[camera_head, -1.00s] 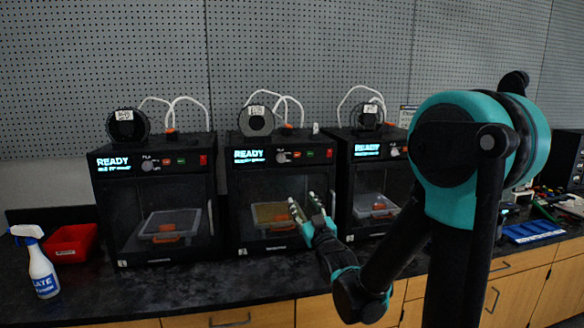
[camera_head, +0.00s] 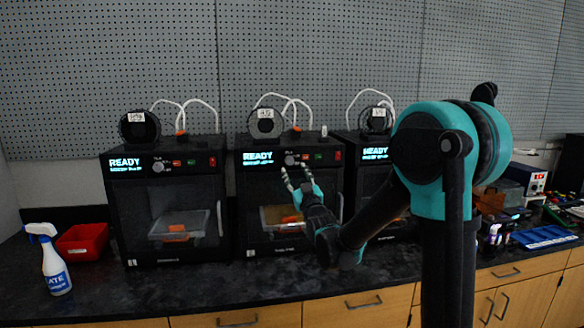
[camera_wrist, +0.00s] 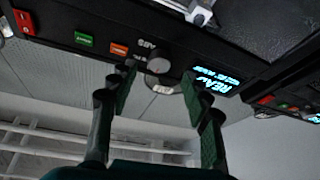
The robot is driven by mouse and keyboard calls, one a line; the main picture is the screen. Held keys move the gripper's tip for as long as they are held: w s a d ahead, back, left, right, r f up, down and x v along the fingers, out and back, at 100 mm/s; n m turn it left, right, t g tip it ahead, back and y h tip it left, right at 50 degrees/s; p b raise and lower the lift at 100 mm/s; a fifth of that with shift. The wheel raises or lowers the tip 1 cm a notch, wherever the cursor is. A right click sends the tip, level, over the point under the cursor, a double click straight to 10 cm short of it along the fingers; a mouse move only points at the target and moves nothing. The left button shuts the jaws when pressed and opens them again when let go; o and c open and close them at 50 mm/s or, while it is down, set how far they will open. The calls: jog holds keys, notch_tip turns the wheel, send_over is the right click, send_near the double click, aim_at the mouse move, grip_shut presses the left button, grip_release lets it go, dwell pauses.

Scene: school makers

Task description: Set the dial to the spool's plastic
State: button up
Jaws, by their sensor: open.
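Three black printers stand in a row, each with a spool on top. The middle printer (camera_head: 262,195) has a dark spool (camera_head: 265,122) with a white label too small to read. Its dial (camera_head: 290,160) is a round grey knob right of the lit READY screen (camera_head: 258,157). My gripper (camera_head: 296,172) is open and empty in front of this panel, just below the dial. In the wrist view, which is upside down, the dial (camera_wrist: 158,63) shows between the spread fingertips of my gripper (camera_wrist: 161,78). I cannot tell whether they touch it.
Orange (camera_wrist: 119,49) and green (camera_wrist: 84,40) buttons and a red switch (camera_wrist: 24,21) sit beside the dial. The left printer (camera_head: 165,200), a spray bottle (camera_head: 55,265) and a red bin (camera_head: 82,241) stand on the dark counter (camera_head: 200,295). The counter's front is clear.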

aim_at(289, 162)
jog(key=shift+x, duration=1.95)
jog(key=shift+c, duration=0.4)
grip_shut()
jog(key=shift+f+m+h, duration=0.1)
jog(key=shift+m+h, duration=0.3)
jog(key=shift+m, duration=0.1)
jog(key=m+h, duration=0.1)
jog(key=m, duration=0.2)
jog(key=m+t+h, duration=0.1)
jog(key=m, duration=0.1)
jog(key=m+h, duration=0.2)
jog(key=m, duration=0.1)
jog(key=shift+s+a+m+t, duration=0.1)
jog(key=shift+a+m+t, duration=0.2)
jog(key=shift+a+t, duration=0.1)
jog(key=m+h, duration=0.2)
jog(key=m, duration=0.1)
jog(key=m+h, duration=0.2)
jog(key=m, duration=0.2)
jog(key=shift+a+m+g, duration=0.1)
jog(key=shift+m+g, duration=0.2)
jog(key=shift+r, duration=0.2)
